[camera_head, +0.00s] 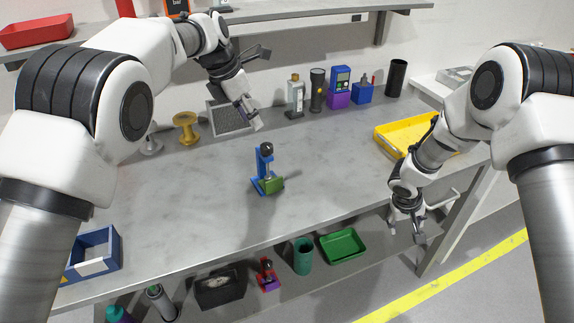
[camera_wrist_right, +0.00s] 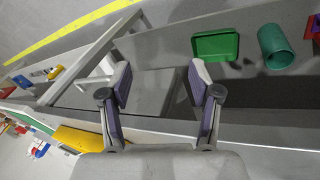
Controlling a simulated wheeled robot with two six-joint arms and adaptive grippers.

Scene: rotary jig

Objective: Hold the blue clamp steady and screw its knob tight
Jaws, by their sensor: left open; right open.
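The blue clamp (camera_head: 262,165) stands upright near the middle of the grey workbench. A dark round knob (camera_head: 267,148) sits at its top, and a green part (camera_head: 272,186) is at its base. My left gripper (camera_head: 256,92) is open and empty behind the clamp, above the back of the bench. My right gripper (camera_head: 420,226) is open and empty, off the front right edge of the bench. It also shows open in the right wrist view (camera_wrist_right: 160,88), with nothing between its fingers. The clamp is not in the right wrist view.
A yellow tray (camera_head: 395,133) lies at the bench's right, near my right arm. Bottles and boxes (camera_head: 340,85) line the back. A blue bin (camera_head: 98,248) stands at the front left. A lower shelf holds a green tray (camera_head: 343,246) and a green cup (camera_head: 303,256). Bench around the clamp is clear.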

